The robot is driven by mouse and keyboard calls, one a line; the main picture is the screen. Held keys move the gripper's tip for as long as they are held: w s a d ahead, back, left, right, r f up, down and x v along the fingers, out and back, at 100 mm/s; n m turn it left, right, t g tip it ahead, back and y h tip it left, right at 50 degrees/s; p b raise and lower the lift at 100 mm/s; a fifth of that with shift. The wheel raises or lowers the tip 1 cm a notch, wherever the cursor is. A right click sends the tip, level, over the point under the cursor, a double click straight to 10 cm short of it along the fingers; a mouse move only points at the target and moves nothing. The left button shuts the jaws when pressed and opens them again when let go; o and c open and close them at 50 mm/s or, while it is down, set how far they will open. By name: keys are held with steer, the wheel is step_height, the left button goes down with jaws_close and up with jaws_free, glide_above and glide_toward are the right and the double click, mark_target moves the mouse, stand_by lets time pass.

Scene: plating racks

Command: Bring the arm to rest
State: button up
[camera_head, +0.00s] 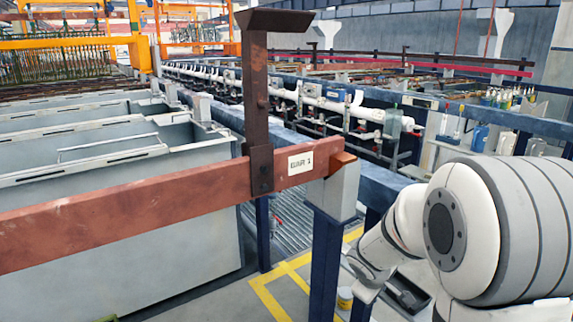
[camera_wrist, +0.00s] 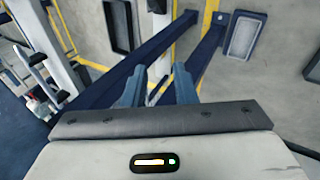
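My arm (camera_head: 455,225) shows at the right of the head view, with its large white and grey joint close to the camera and a thinner part reaching down to the left. My gripper (camera_wrist: 159,78) shows in the wrist view as two blue-grey fingers standing apart. The gap between them is empty and shows floor and yellow lines. It is open and holds nothing. In the head view I cannot make out the fingers clearly.
A rusty red-brown bar (camera_head: 130,208) with an upright hook post (camera_head: 256,95) crosses the head view, its end on a grey block (camera_head: 342,190) on a blue post. Grey tanks (camera_head: 150,235) stand at left. Yellow floor lines (camera_head: 268,298) run below. Grey trays (camera_wrist: 243,37) lie on the floor.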

steer(key=s+a+r+m+g+y+p, duration=0.1)
steer(key=s+a+r+m+y+p, duration=0.1)
steer(key=s+r, duration=0.8)
steer(key=s+a+r+m+y+p, duration=0.1)
steer(key=s+a+r+m+p, duration=0.4)
steer(key=s+r, duration=0.5)
steer(key=shift+s+m+g+y+p, duration=0.4)
steer(key=shift+s+m+p, duration=0.1)
steer(key=shift+p, duration=0.7)
